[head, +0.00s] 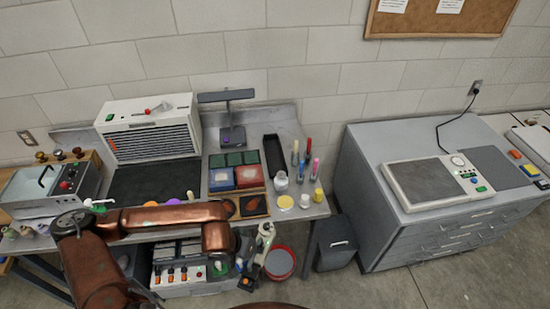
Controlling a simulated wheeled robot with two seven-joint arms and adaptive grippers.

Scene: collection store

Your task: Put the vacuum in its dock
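I cannot make out for sure which thing is the vacuum or its dock. A small white and dark object (265,237) stands upright at the bench's front edge, just right of my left gripper; it may be the vacuum, but it is too small to tell. My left arm, copper coloured, reaches in from the left across the bench front. The dark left gripper (245,250) points down at its end, partly hidden by the arm, and its fingers cannot be told apart. A dark grey stand with a flat top (228,115) is at the back of the bench. My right gripper is not in view.
The grey bench (320,210) is crowded with a white slatted unit (152,130), coloured boxes (250,176), pens and jars. A red-rimmed bucket (280,262) and a grey bin (335,245) stand on the floor. A drawer cabinet (365,180) is right; floor before it is clear.

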